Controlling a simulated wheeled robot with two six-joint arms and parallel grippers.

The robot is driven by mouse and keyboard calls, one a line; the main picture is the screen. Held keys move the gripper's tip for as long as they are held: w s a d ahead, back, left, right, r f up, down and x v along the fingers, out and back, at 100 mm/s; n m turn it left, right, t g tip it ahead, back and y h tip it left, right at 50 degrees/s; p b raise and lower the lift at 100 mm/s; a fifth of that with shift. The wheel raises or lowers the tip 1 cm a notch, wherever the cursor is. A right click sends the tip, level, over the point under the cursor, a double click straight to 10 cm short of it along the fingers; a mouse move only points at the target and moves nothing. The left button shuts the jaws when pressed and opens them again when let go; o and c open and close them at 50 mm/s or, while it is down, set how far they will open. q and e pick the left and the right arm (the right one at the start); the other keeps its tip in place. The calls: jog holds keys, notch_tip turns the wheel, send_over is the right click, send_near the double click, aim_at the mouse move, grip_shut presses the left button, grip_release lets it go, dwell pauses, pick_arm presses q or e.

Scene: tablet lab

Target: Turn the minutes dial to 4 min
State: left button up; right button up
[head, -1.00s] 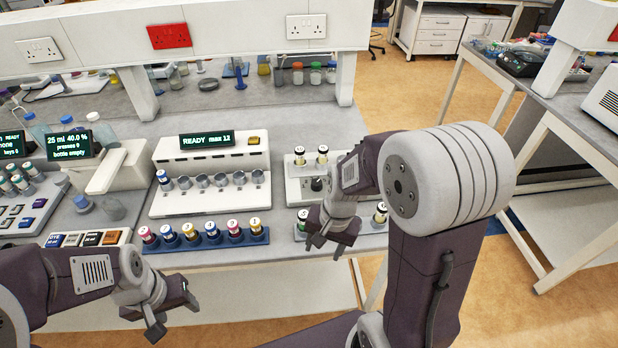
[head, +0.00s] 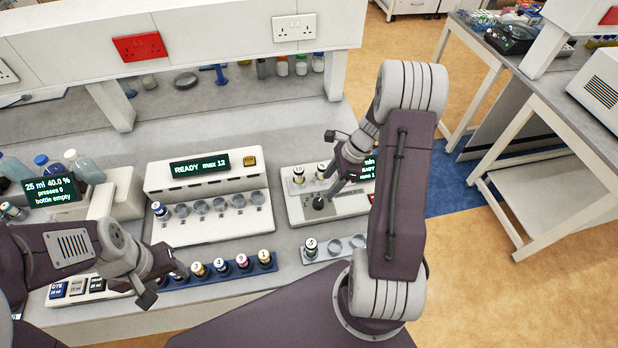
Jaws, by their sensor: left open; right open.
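A white device (head: 345,207) stands on the bench at centre right, with a dark round knob (head: 318,203) on its top that may be the minutes dial. My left gripper (head: 166,287) is open and empty, low at the left over the front of the bench by a blue rack.
Capped vials (head: 299,174) stand at the device's back left. A grey rack (head: 320,253) with a vial marked 5 lies in front of it. Left are a white multi-slot unit (head: 210,235) reading "READY max 12" and the blue rack (head: 232,272) of capped vials.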

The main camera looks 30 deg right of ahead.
aim_at(319, 201)
jog(key=x, duration=0.8)
jog(key=shift+s+p, duration=0.35)
jog(key=shift+a+f, duration=0.1)
jog(key=shift+f, duration=0.1)
jog(key=shift+s+r, duration=0.15)
jog(key=shift+s, duration=0.3)
jog(key=shift+c, duration=0.2)
jog(key=shift+w, duration=0.2)
jog(key=c, duration=1)
pick_arm(q)
jog(key=shift+s+r, duration=0.7)
jog(key=shift+s, duration=0.15)
pick_arm(e)
grip_shut()
